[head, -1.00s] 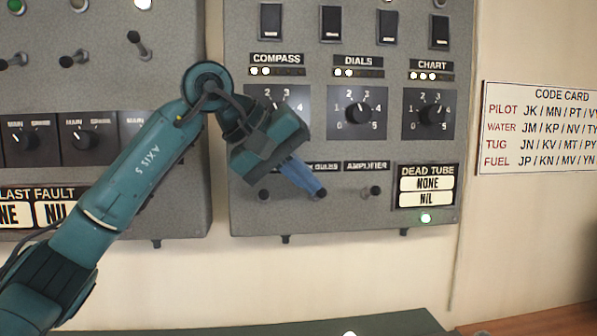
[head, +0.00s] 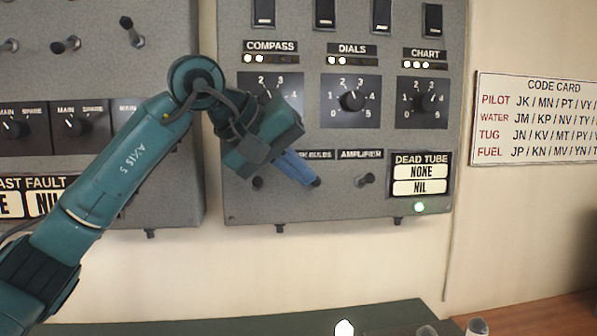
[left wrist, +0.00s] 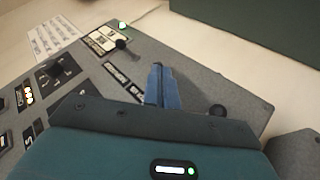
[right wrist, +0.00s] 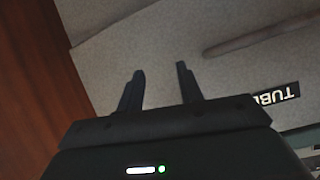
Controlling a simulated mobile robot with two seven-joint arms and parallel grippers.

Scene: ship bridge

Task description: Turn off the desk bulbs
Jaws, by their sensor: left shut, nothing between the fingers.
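The switch label ending in "BULBS" (head: 317,155) is on the right grey panel (head: 300,215), its left part hidden by my left gripper. My left gripper (head: 314,183) is shut and empty, its blue fingertips at the switch below that label. The fingers cover most of that switch, so its position and any contact cannot be told. The left wrist view also shows the shut fingers (left wrist: 160,68) against the panel. A lit white bulb (head: 344,328) shows at the desk's bottom edge. My right gripper (right wrist: 160,72) is open and empty in the right wrist view.
The amplifier switch (head: 366,180) is close on the right, and another switch (head: 258,183) is on the left. Rotary dials (head: 352,101) sit above. The dead tube display (head: 420,180) reads NONE and NIL. Two cylindrical objects (head: 477,326) stand at the bottom right.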

